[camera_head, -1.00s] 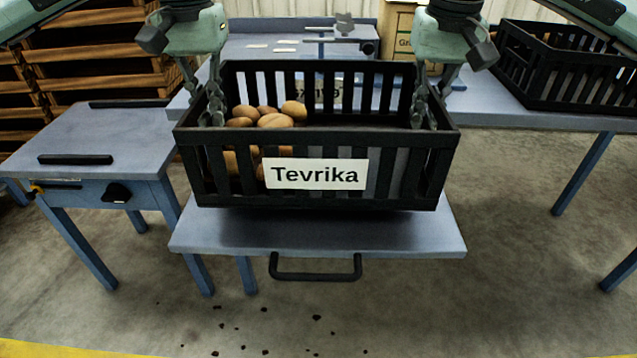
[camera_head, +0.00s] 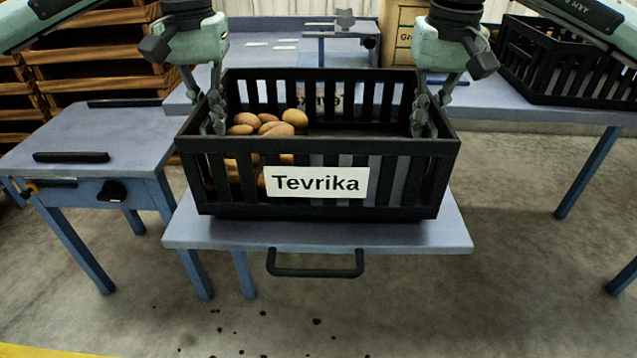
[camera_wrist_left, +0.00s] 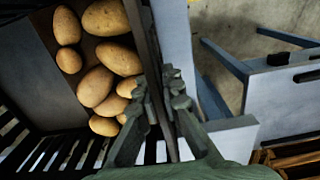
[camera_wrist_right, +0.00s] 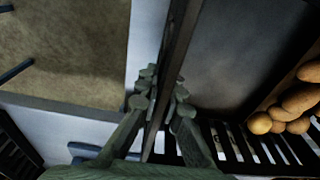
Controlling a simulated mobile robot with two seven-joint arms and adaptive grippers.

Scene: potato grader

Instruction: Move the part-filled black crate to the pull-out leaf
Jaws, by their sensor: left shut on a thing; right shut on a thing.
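The black slatted crate (camera_head: 420,192) labelled "Tevrika" is over the blue-grey pull-out leaf (camera_head: 320,236) with its black handle. Several potatoes (camera_head: 268,124) lie in its left part; the rest of its floor is bare. My left gripper (camera_head: 216,112) is shut on the crate's left end wall, and in the left wrist view its fingers (camera_wrist_left: 162,100) straddle that wall. My right gripper (camera_head: 422,115) is shut on the right end wall, its fingers (camera_wrist_right: 160,100) on both sides of it. The crate looks level; I cannot tell whether its underside touches the leaf.
A side table (camera_head: 100,135) with black bars stands at the left, near wooden pallets (camera_head: 95,55). Another black crate (camera_head: 570,75) stands on the bench at the right. The floor in front is clear, with dark crumbs.

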